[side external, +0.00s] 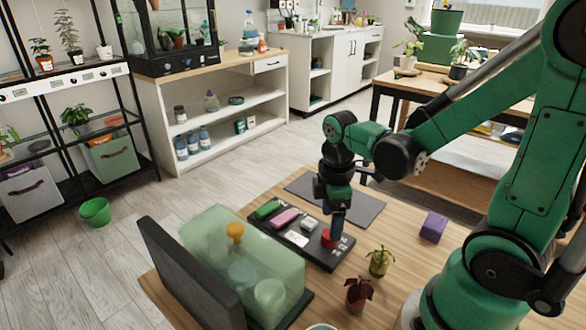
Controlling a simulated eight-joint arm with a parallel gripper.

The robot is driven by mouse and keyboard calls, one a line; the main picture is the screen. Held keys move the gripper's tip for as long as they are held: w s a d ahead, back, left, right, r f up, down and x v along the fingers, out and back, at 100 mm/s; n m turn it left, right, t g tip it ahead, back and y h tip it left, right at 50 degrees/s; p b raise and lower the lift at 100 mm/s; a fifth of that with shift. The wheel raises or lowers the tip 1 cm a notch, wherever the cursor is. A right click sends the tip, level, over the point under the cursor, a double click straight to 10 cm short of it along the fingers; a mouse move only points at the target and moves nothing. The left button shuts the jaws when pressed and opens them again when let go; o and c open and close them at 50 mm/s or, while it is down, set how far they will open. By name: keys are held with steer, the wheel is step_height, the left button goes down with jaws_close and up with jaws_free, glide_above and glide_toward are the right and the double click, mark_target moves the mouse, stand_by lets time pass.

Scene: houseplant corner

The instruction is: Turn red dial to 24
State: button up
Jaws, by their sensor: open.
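The red dial (328,238) sits near the front right end of a dark panel (318,259) on the wooden table. White marks, too small to read, show on the panel beside it. My gripper (336,226) points down directly above the dial, its tips at or just over the dial's top. It is open, but its fingers are small here, and I cannot tell whether they touch the dial. The dial's pointer and its setting cannot be made out.
The panel also bears a green piece (267,209), a pink piece (286,218) and a white piece (308,223). A translucent green case (215,232) stands left. Two small potted plants (379,260) (358,292) stand in front. A purple block (433,227) lies right. A grey mat (355,205) lies behind.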

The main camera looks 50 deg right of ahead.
steer(key=shift+f, duration=1.75)
jaws_close()
